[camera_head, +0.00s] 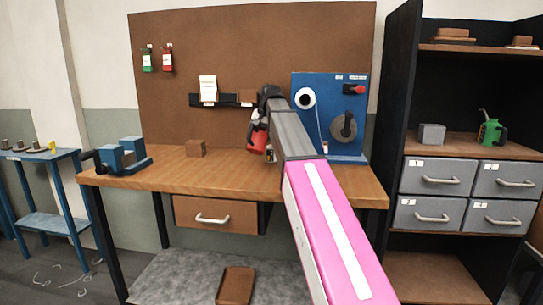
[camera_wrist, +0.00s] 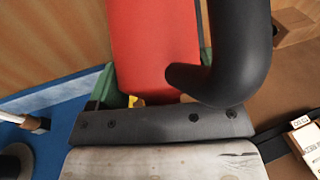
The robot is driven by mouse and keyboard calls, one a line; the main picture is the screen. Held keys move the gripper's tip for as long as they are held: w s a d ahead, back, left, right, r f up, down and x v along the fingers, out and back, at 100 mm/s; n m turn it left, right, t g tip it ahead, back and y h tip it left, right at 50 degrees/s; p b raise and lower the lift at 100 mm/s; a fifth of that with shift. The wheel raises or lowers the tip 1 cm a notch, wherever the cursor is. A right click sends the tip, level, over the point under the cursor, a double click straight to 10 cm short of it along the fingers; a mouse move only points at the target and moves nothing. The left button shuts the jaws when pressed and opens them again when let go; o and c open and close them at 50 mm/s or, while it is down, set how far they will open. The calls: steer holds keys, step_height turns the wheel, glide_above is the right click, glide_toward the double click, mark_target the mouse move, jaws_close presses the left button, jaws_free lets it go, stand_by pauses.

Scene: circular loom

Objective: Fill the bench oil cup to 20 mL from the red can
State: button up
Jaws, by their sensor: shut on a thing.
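The red can (camera_head: 257,139) is at my gripper (camera_head: 263,118), above the back part of the bench and left of the blue machine panel. In the wrist view, the can's red body (camera_wrist: 152,45) and black curved handle (camera_wrist: 250,50) fill the upper middle. My gripper (camera_wrist: 155,103) is shut on the can; its exact contact is partly hidden. A small pale object (camera_head: 269,153) shows just beside the can, partly behind my arm. I cannot tell whether it is the oil cup. No level marks or oil are readable.
The blue panel (camera_head: 300,125) with a reel and a crank stands close on the right. A green can (camera_head: 490,131) is on the right shelf. The bench's front left is clear.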

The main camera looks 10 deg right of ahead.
mark_target(261, 140)
steer(key=shift+s+a+f+t+h, duration=0.1)
steer(key=shift+s+f+t+h, duration=0.15)
steer(key=shift+f, duration=0.2)
steer(key=shift+s+a+f+t+h, duration=0.1)
steer(key=shift+f+t+h, duration=0.05)
steer(key=shift+f+t, duration=0.5)
steer(key=shift+f, duration=0.1)
steer(key=shift+w+d+f+t+h, duration=0.1)
steer(key=shift+w+f+t+h, duration=0.05)
steer(key=shift+f+t+h, duration=0.2)
step_height(261, 140, down, 2)
steer(key=shift+f+n+t+h, duration=0.2)
steer(key=shift+n+t+h, duration=0.2)
steer(key=shift+t+h, duration=0.4)
steer(key=shift+w+d+f+t, duration=0.15)
steer(key=shift+w+f+t, duration=0.15)
steer(key=shift+f+t, duration=0.35)
steer(key=shift+v, duration=3.65)
steer(key=shift+s+f, duration=0.15)
